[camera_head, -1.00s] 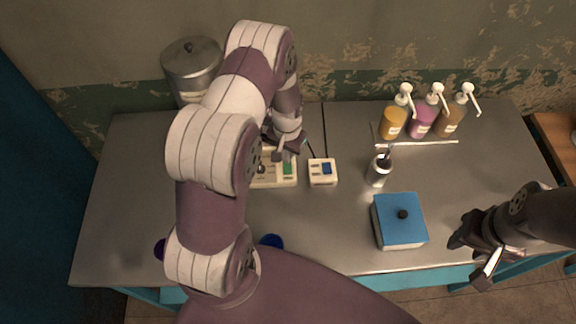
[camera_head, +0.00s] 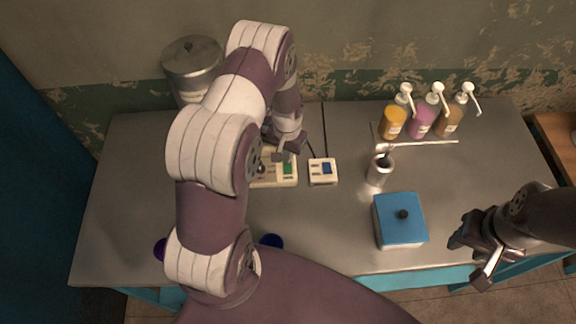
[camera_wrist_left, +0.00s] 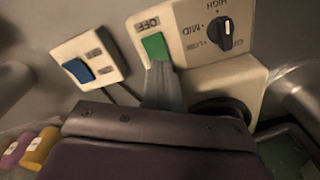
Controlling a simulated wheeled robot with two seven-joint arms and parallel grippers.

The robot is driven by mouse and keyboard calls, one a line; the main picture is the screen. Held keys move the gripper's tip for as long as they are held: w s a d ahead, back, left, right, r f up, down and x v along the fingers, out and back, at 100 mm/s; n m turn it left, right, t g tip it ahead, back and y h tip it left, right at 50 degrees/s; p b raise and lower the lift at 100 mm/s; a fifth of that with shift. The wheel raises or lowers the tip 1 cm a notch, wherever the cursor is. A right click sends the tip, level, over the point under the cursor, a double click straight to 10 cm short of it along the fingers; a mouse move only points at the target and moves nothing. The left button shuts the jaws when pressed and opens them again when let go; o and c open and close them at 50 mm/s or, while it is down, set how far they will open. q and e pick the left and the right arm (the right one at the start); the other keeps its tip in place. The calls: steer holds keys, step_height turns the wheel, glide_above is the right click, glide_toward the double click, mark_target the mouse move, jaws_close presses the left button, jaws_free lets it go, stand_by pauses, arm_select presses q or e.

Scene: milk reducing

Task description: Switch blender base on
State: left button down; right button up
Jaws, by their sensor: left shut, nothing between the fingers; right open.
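The cream blender base (camera_head: 272,181) stands on the metal table, partly hidden behind my left arm. In the left wrist view its panel (camera_wrist_left: 185,40) shows a green switch (camera_wrist_left: 154,46) beside the word OFF and a black dial (camera_wrist_left: 221,32) with speed marks. My left gripper (camera_head: 283,156) is shut and empty over the base. In the left wrist view its fingertips (camera_wrist_left: 161,68) are at the lower edge of the green switch; I cannot tell whether they touch it.
A small cream box with a blue switch (camera_head: 323,171) sits right of the base. A metal cup (camera_head: 379,170), a blue-lidded box (camera_head: 401,225) and pump bottles (camera_head: 422,120) stand further right. A metal pot (camera_head: 192,66) is at the back left.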

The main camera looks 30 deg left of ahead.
arm_select(q)
steer(key=shift+f+b, duration=0.6)
steer(key=shift+f, duration=0.3)
step_height(320, 180, up, 7)
steer(key=p, duration=0.5)
steer(key=shift+r+p, duration=0.1)
steer(key=shift+p, duration=0.25)
stand_by(0.3)
